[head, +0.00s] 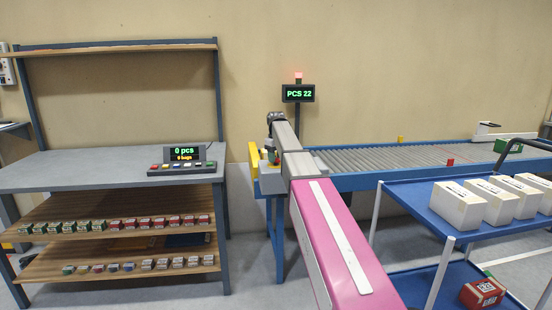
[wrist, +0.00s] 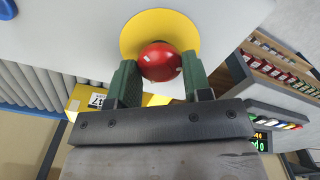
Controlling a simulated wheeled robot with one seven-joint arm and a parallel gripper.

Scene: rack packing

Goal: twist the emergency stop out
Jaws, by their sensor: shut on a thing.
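The emergency stop (wrist: 160,62) is a red round knob on a yellow disc (wrist: 140,32) in the wrist view. The disc sits on a pale grey surface. My gripper (wrist: 159,78) has its two green fingers on either side of the knob and is shut on it. In the head view my gripper (head: 271,157) is at the left end of the conveyor (head: 375,158). It is small there, and I cannot make out the knob clearly behind it.
A red-lit beacon stands over a display (head: 298,93) reading "PCS 22". A grey bench (head: 80,172) with a control panel (head: 181,168) and shelves of small boxes is on the left. A blue cart (head: 410,200) with white boxes (head: 460,204) is on the right.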

